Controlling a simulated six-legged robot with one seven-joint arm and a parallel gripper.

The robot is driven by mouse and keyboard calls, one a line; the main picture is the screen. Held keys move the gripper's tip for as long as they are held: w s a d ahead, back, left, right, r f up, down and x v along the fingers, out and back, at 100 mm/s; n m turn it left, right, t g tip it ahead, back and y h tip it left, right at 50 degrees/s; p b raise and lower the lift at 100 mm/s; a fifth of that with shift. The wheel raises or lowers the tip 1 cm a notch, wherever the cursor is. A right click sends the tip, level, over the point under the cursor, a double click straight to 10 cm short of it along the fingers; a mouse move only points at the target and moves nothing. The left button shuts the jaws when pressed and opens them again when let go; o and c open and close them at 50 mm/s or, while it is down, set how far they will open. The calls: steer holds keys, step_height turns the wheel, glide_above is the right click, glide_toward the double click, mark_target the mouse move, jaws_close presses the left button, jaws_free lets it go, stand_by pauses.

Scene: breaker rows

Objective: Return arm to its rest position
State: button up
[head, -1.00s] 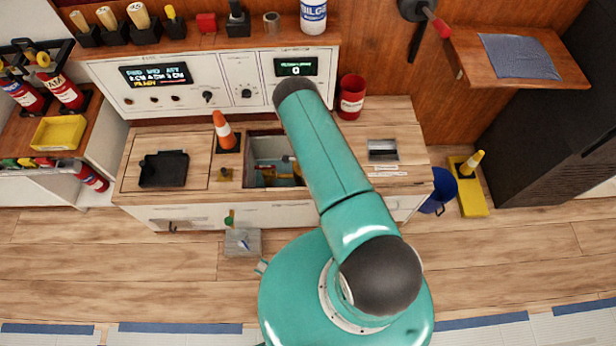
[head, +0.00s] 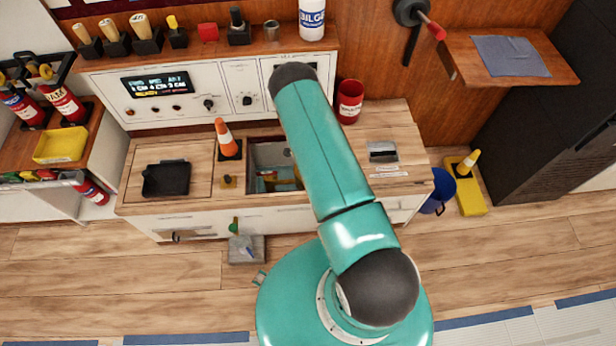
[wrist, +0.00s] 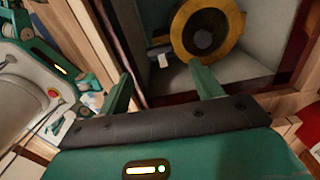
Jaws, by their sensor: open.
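My teal arm (head: 325,150) reaches up across the counter, with its dark elbow-like end against the control panel. My gripper is hidden in the head view. In the wrist view, my gripper (wrist: 163,88) shows two green fingers spread wide apart with nothing between them. Beyond the fingers, a yellow ring with a dark centre (wrist: 184,30) lies in a grey-walled recess. The fingers appear apart from it. The open recess (head: 262,153) in the counter also shows in the head view, partly covered by my arm.
The counter holds a black tray (head: 166,179), an orange cone (head: 226,138) and a red can (head: 350,100). A control panel (head: 185,92) stands behind. A blue bucket (head: 440,190) is on the floor to the right. A grey box (head: 246,249) stands before the counter.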

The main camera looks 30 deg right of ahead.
steer(key=shift+w+r, duration=0.15)
steer(key=shift+r, duration=0.05)
stand_by(0.5)
steer(key=w+a+r+n+t+y, duration=0.1)
steer(key=w+a+r+n, duration=0.15)
steer(key=r, duration=0.75)
steer(key=w+a+r+n+t, duration=0.15)
steer(key=w+r, duration=0.25)
steer(key=r, duration=0.5)
steer(key=s+a+r+n, duration=0.1)
steer(key=a+r+n, duration=0.2)
steer(key=r, duration=0.7)
steer(key=s+a+r+n, duration=0.1)
steer(key=a+r+n, duration=0.1)
steer(key=r, duration=0.8)
steer(key=s+a+r+n+t, duration=0.1)
steer(key=s+a+r+n, duration=0.15)
steer(key=s+r, duration=0.4)
steer(key=s+a+r+n+t, duration=0.15)
steer(key=s+r+n, duration=0.25)
steer(key=r, duration=0.6)
steer(key=s+a+r+n, duration=0.1)
steer(key=s+r+n, duration=0.2)
steer(key=s, duration=0.5)
steer(key=s+a+r+n+h, duration=0.1)
steer(key=s+r+n, duration=0.3)
steer(key=s, duration=0.4)
steer(key=shift+s+t, duration=0.3)
steer(key=shift+s, duration=0.05)
